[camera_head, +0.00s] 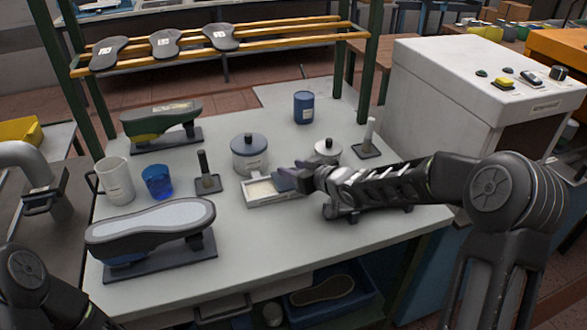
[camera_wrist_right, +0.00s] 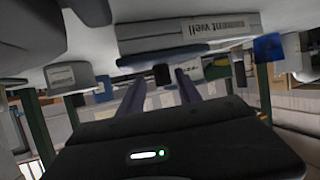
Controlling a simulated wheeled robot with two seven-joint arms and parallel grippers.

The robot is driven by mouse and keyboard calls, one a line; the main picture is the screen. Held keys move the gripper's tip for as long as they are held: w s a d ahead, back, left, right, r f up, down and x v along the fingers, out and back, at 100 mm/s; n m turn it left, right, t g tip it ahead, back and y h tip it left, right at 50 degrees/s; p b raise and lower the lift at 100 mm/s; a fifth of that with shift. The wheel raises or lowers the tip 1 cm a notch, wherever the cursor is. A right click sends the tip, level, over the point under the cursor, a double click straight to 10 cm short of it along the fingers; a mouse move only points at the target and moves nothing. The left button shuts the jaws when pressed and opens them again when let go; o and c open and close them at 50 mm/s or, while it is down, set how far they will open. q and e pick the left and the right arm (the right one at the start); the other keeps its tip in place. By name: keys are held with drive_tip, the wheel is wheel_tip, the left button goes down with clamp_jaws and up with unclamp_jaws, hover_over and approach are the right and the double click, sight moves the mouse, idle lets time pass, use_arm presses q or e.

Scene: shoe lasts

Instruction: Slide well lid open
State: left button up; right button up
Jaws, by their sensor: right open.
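The well is a shallow, pale rectangular box (camera_head: 251,201) at the middle of the table, with a cream surface showing on its left part. In the right wrist view, which is upside down, its labelled front (camera_wrist_right: 190,35) is close by. My right gripper (camera_head: 284,181) is at the well's right part and hides much of it. In the wrist view its two fingers (camera_wrist_right: 161,88) are apart, with a small dark knob (camera_wrist_right: 161,75) just beyond and between their tips. I cannot tell whether they touch it. The lid's edges are hidden. My left gripper is out of view.
A lidded grey pot (camera_head: 249,155) stands just behind the well, and a smaller lidded pot (camera_head: 327,150) behind my right wrist. A brush in a holder (camera_head: 207,181) and blue cup (camera_head: 157,183) stand left.

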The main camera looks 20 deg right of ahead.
drive_tip(key=v, duration=0.7)
drive_tip(key=shift+s+d+r+p, duration=0.15)
drive_tip(key=shift+s+p, duration=0.1)
drive_tip(key=shift+p, duration=0.05)
drive_tip(key=shift+s, duration=0.1)
